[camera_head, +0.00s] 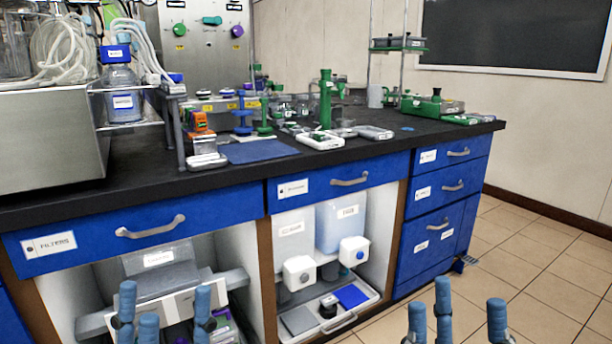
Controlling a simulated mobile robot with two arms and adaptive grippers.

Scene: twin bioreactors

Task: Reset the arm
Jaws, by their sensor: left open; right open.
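My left gripper (165,300) shows at the bottom edge, left of centre, with blue fingers pointing up. Its fingers are apart and nothing is between them. It stands in front of the open shelf under the drawer labelled FILTERS. My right gripper (466,302) shows at the bottom right, also with blue fingers pointing up. It is open and empty, in front of the tiled floor and the blue drawers. Most of both arms is out of the picture. Neither gripper appears to touch anything.
A black-topped bench (120,188) with blue drawers (440,225) spans the view. It carries a labelled bottle (123,95), a blue mat (260,151) and green-topped equipment (326,105). A tray (345,322) and white containers sit on the lower shelf. The tiled floor (545,260) at right is clear.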

